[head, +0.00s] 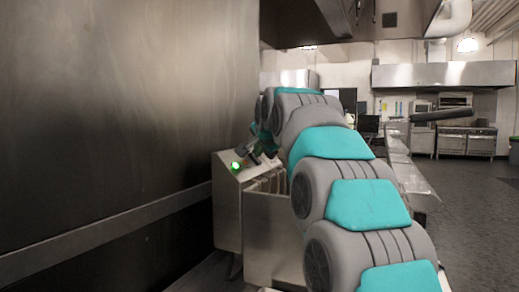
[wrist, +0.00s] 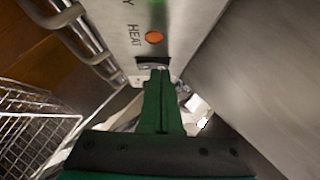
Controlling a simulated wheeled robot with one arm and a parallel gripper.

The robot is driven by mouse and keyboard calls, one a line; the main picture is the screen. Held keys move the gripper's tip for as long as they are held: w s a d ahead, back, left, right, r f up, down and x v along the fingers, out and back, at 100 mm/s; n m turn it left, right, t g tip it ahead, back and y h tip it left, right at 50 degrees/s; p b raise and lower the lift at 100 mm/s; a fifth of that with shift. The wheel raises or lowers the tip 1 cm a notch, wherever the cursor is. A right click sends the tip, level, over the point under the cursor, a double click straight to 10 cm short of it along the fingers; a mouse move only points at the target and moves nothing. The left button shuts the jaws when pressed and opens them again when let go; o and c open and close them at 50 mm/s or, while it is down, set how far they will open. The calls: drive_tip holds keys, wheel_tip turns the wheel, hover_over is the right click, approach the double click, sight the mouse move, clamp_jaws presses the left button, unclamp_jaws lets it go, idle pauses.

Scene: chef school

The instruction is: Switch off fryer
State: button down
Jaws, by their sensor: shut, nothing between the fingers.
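The fryer (head: 228,205) is a steel unit beside the tall steel wall in the head view, with a lit green light (head: 236,166) on its sloped top panel. In the wrist view its steel control panel (wrist: 185,20) carries the word HEAT, a round orange light (wrist: 153,37) and a dark switch (wrist: 140,62) below it. My gripper (wrist: 158,72) is shut and empty, its green fingertips at the switch and partly covering it. I cannot tell whether they touch or which way the switch is set. In the head view my arm hides most of the gripper.
A wire fry basket (wrist: 35,125) and brown oil (wrist: 40,60) show at the left in the wrist view. The tall steel wall (head: 110,120) stands close on the left. A steel hood (head: 445,74) and stoves (head: 466,141) are far back. Floor (head: 470,215) at right is clear.

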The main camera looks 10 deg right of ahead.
drive_tip(key=shift+a, duration=0.1)
drive_tip(key=shift+r+p, duration=0.5)
drive_tip(key=shift+r, duration=0.35)
